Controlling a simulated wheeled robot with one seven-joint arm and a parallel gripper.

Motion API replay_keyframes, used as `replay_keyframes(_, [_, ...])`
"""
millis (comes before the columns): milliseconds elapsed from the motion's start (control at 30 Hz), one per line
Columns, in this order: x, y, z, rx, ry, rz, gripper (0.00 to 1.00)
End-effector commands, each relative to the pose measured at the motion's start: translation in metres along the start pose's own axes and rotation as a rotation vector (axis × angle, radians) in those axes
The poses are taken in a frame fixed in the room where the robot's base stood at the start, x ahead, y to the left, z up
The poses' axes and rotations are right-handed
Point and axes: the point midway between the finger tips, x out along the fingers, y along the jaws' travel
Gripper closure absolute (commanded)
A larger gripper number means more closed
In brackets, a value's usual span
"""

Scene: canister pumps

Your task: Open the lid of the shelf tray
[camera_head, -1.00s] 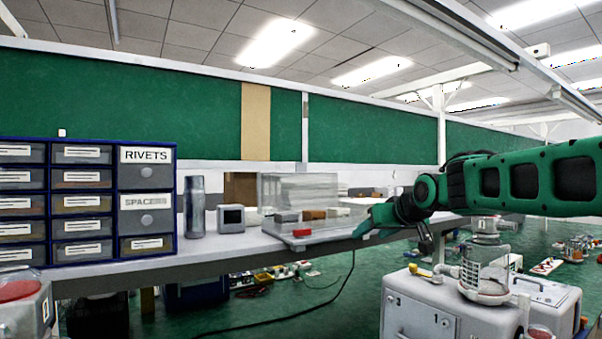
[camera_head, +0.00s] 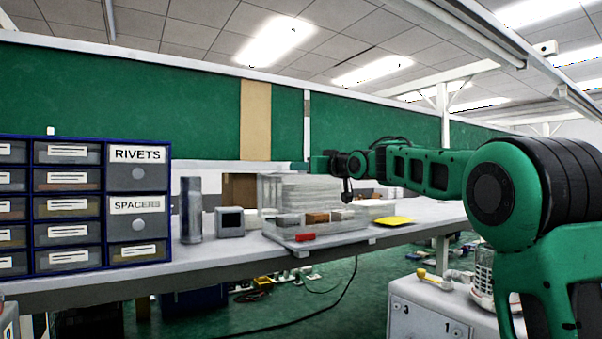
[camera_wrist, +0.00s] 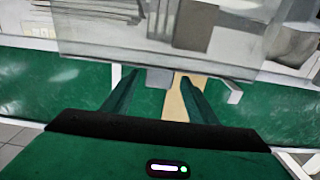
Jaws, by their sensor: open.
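The shelf tray (camera_head: 335,238) sits on the grey shelf in the head view. It has a red tab at its front and several small blocks in it. A clear panel (camera_head: 290,188), apparently its lid, rises above the blocks and looks raised, though its exact tilt is unclear. My gripper (camera_head: 318,164) is beside the panel's upper right in the head view. In the wrist view my gripper (camera_wrist: 156,90) is open. The clear panel (camera_wrist: 105,45) crosses the top of that view, with a small grey tab (camera_wrist: 159,78) at its edge between the fingers; contact is unclear.
A drawer cabinet (camera_head: 85,205) stands left on the shelf. A dark cylinder (camera_head: 191,210) and a small grey box (camera_head: 230,221) stand between it and the tray. A yellow piece (camera_head: 393,220) lies right of the tray. A green wall panel (camera_head: 390,118) is behind.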

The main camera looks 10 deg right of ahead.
Motion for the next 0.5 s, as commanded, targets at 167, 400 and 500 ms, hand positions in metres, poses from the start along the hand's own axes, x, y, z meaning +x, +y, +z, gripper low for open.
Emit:
replay_keyframes(167, [0.019,0.002,0.0,-0.001,0.0,0.002,0.47])
replay_keyframes(400, [0.027,0.002,0.0,0.0,0.0,0.002,0.47])
replay_keyframes(500, [0.027,0.002,0.0,0.0,0.0,0.002,0.47])
